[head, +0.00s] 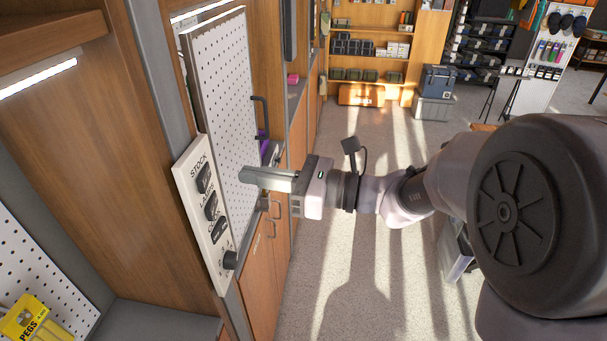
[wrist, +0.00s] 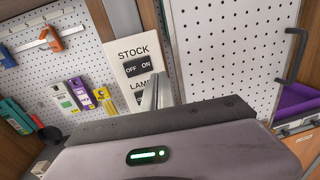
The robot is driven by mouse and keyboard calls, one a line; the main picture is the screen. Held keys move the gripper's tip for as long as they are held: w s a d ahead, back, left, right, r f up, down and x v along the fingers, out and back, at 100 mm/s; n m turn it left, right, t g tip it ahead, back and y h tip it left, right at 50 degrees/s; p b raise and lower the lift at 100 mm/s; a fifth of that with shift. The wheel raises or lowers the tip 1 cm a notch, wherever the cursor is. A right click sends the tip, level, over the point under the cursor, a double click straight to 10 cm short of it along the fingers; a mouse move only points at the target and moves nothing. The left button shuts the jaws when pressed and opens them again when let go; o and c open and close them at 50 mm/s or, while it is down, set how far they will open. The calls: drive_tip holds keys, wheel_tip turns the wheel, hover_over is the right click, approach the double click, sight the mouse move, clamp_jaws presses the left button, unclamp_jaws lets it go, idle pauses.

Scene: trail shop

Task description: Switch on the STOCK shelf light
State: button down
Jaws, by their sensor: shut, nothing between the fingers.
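A cream switch panel (head: 209,232) is on the upright at left in the head view. Its top rocker switch, under STOCK (head: 204,179), also shows in the wrist view (wrist: 138,67), with OFF on the left half and ON on the right. I cannot tell which half is pressed. The LAMPS switch (head: 210,206) is below it. My gripper (head: 243,174) is shut and empty, pointing at the panel from the right. In the wrist view its fingertips (wrist: 158,80) appear just right of and below the STOCK switch, partly covering the LAMPS label. Contact is not visible.
A dark knob (head: 230,260) sticks out at the panel's bottom. A white pegboard door (head: 222,110) with a dark handle (head: 260,118) stands beside the panel. A bright white strip (head: 38,77) is under the upper-left shelf. Open floor (head: 345,280) lies to the right.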

drive_tip(key=w+d, duration=0.1)
drive_tip(key=d, duration=0.8)
drive_tip(key=shift+p, duration=0.35)
drive_tip(key=shift+d, duration=0.15)
